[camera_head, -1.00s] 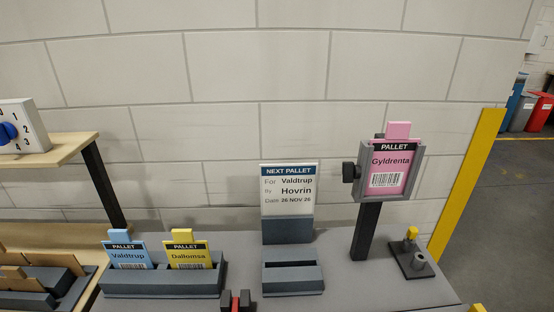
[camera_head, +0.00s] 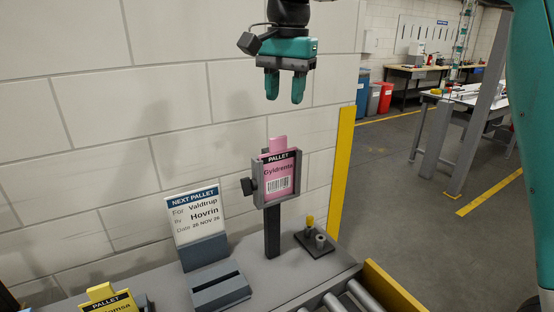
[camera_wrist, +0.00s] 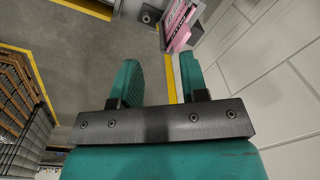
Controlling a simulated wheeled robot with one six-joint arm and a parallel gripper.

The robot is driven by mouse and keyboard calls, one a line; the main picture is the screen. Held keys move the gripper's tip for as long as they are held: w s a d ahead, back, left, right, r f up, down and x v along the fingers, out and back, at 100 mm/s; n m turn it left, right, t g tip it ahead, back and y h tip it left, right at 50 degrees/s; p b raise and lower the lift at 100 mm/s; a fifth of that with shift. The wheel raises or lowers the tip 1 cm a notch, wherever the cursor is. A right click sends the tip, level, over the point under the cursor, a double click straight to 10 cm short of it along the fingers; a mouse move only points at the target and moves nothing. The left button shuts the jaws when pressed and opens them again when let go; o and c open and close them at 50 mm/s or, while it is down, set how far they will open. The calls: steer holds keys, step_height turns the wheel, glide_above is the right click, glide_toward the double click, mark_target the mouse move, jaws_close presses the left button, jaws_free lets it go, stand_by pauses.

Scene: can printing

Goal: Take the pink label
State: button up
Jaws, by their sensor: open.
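The pink label (camera_head: 279,176) reads "Gyldrenta" under a black "PALLET" band and has a barcode. It stands in a grey frame holder (camera_head: 257,196) on a dark post, with its pink tab sticking up above the frame. My gripper (camera_head: 285,98) is open and empty, pointing down, well above the label in the head view. In the wrist view, the pink label (camera_wrist: 180,22) shows at the top, beyond the fingertips of my gripper (camera_wrist: 158,62), and its tab points toward me.
A "NEXT PALLET" sign (camera_head: 197,215) for Valdtrup stands left of the holder, behind an empty slotted grey block (camera_head: 220,287). A yellow label (camera_head: 108,300) is at the lower left. A small peg stand (camera_head: 315,243) and a yellow post (camera_head: 342,165) are to the right.

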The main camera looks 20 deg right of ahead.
steer(key=w+d+r+m+p, duration=0.1)
steer(key=w+r+m, duration=0.4)
steer(key=w+m, duration=0.1)
steer(key=m, duration=0.1)
glide_above(279, 137)
steer(key=f, duration=1.1)
steer(key=shift+w+d+f+p, duration=0.15)
steer(key=shift+d+f+p, duration=0.05)
steer(key=shift+f+p, duration=0.2)
steer(key=shift+a+f+p, duration=0.15)
steer(key=shift+f+p, duration=0.5)
steer(key=shift+f, duration=0.75)
steer(key=shift+a+f+p, duration=0.15)
steer(key=shift+f+p, duration=0.5)
steer(key=shift+f, duration=0.7)
jaws_close()
